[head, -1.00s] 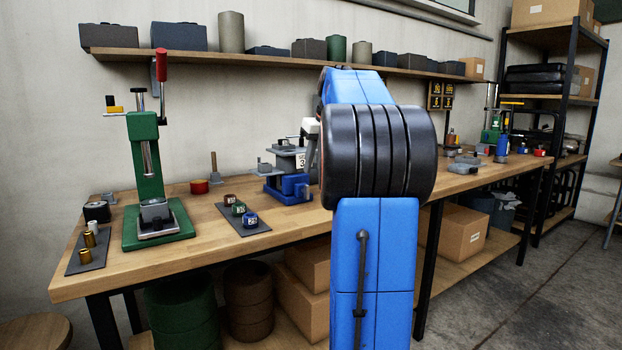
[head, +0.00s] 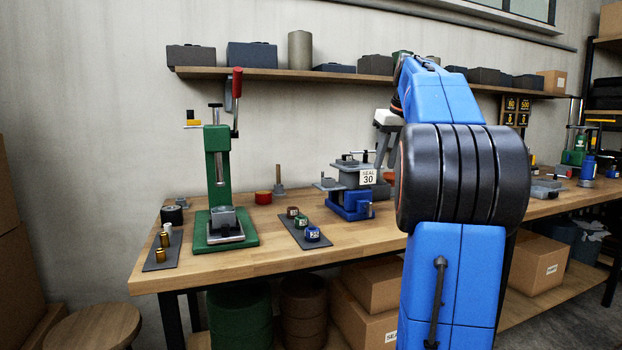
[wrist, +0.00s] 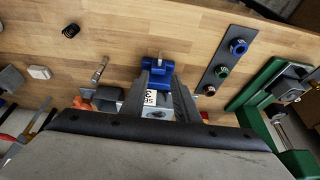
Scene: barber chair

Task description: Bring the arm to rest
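My gripper (head: 381,158) shows in the head view behind my blue arm, pointing down beside the blue-and-grey vise unit labelled "SEAL 30" (head: 352,195). My arm hides part of it. In the wrist view my gripper (wrist: 160,72) has its two grey fingers apart, with a gap between them. The vise unit (wrist: 162,68) shows beyond and between the fingers. I see nothing held in them.
The wooden bench (head: 280,260) carries a green press (head: 219,170) at left, a dark tray with small labelled cylinders (head: 303,224), and a red round tin (head: 263,197). A shelf (head: 300,74) runs above. A stool (head: 95,328) stands at lower left.

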